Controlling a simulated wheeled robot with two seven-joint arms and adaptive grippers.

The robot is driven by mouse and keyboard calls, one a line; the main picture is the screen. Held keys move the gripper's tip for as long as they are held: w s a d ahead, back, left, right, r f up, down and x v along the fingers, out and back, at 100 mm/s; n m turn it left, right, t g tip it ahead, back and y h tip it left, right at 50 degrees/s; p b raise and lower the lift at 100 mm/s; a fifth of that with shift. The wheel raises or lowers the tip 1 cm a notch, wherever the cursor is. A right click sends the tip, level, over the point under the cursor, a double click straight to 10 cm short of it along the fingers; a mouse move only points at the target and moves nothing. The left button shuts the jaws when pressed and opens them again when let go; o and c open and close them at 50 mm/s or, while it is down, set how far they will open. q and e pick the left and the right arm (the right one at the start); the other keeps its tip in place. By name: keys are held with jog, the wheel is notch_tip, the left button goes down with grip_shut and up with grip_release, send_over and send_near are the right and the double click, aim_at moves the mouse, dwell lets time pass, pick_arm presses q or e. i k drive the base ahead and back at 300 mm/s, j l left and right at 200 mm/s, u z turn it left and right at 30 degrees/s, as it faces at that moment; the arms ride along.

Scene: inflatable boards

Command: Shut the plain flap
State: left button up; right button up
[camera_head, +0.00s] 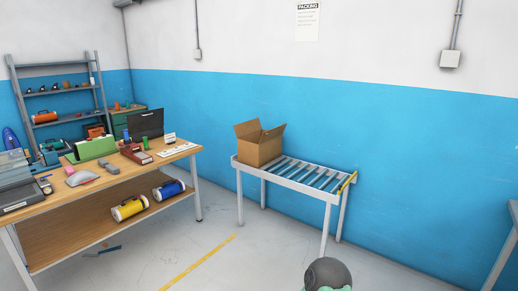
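An open brown cardboard box (258,152) stands on the left end of a roller conveyor (291,184). One box flap (247,129) rises on the left side and another flap (272,133) rises and leans out to the right. Both flaps stand open. I cannot tell from here which flap is plain, as no marking on either is clear. The inside of the box is hidden. Neither of my grippers is in view.
A wooden workbench (140,175) on the left holds binders, boxes and tools, with yellow and blue rolls on its lower shelf. A grey shelf rack (50,93) stands behind it. The floor (215,240) before the conveyor is clear. A table edge shows at far right.

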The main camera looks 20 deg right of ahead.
aim_at(244, 128)
jog(key=i+l+z, duration=0.15)
jog(key=i+z, duration=0.25)
jog(key=i, duration=0.75)
